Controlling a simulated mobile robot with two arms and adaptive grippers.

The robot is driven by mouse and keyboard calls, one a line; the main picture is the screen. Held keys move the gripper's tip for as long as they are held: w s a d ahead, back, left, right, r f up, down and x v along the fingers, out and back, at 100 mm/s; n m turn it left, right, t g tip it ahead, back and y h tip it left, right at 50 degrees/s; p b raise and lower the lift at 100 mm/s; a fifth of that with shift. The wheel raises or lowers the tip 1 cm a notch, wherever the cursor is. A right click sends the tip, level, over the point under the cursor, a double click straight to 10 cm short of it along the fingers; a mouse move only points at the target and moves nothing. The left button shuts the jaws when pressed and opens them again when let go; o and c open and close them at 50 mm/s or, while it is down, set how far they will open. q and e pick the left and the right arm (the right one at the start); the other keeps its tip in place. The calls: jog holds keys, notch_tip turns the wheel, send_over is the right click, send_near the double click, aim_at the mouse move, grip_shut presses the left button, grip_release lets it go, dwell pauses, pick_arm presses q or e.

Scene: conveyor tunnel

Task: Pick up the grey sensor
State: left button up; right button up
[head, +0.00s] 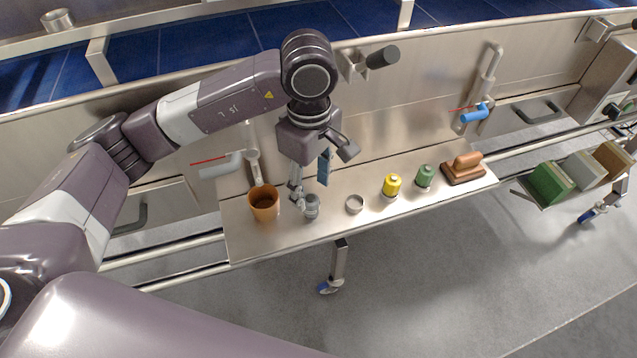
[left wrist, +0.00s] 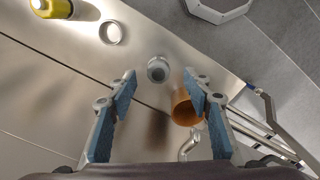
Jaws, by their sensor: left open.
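The grey sensor (head: 312,206), a small round grey piece, stands on the steel shelf (head: 330,228) between an orange cup and a metal ring. It also shows in the left wrist view (left wrist: 158,69), just beyond the gap between my fingertips. My left gripper (head: 310,180) is open and empty above the shelf, pointing down over the sensor. In the left wrist view its two blue-padded fingers (left wrist: 160,82) are spread wide. A finger stands close to the sensor in the head view; I see no grip on it. My right gripper is not in view.
The orange cup (head: 264,204) stands close left of the sensor. To the right are the metal ring (head: 354,204), a yellow canister (head: 391,185), a green canister (head: 424,177) and a brown block with a handle (head: 463,170). A steel wall (head: 430,110) rises behind the shelf.

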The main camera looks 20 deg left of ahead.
aim_at(310, 200)
pick_arm(q)
jog(key=shift+w+f, duration=0.2)
jog(key=shift+f, duration=0.1)
jog(key=f, duration=0.1)
jog(key=f+p, duration=0.2)
jog(key=shift+s+a+f, duration=0.15)
jog(key=shift+s, duration=0.15)
jog(key=f, duration=0.2)
jog(key=shift+w+f+p, duration=0.2)
jog(key=shift+f+p, duration=0.15)
jog(key=shift+p, duration=0.05)
jog(key=shift+f, duration=0.5)
jog(key=shift+w, duration=0.1)
grip_shut()
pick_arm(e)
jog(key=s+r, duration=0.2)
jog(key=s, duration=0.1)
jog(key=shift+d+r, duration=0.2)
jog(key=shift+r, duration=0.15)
